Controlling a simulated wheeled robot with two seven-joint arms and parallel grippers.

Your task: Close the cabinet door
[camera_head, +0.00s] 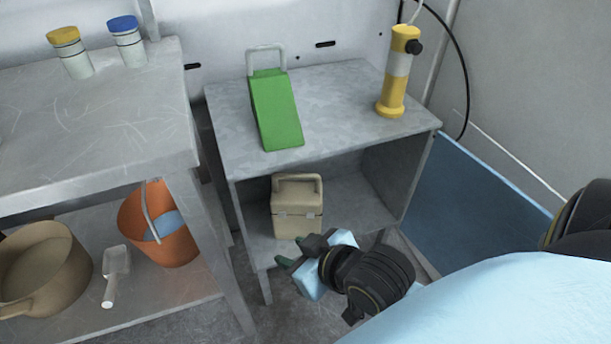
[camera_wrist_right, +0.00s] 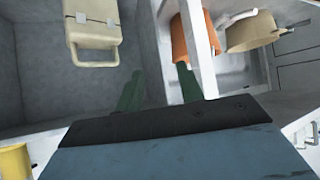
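The grey metal cabinet (camera_head: 335,105) stands in the middle of the head view with its front open. A flat blue panel (camera_head: 470,195), which looks like its door, stands swung out from the cabinet's right front edge. My right gripper (camera_head: 293,251) is in front of the cabinet opening, low and near the beige case, well left of the panel. Its green fingers are apart and empty, as the right wrist view (camera_wrist_right: 160,88) also shows. The door does not clearly show in that view. My left gripper is out of view.
A beige case (camera_head: 297,210) sits inside the cabinet. A green wedge-shaped object (camera_head: 275,110) and a yellow cylinder (camera_head: 397,75) stand on top. A shelf unit (camera_head: 95,110) at left holds an orange bucket (camera_head: 165,245), a tan pot (camera_head: 45,270) and a scoop (camera_head: 115,270).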

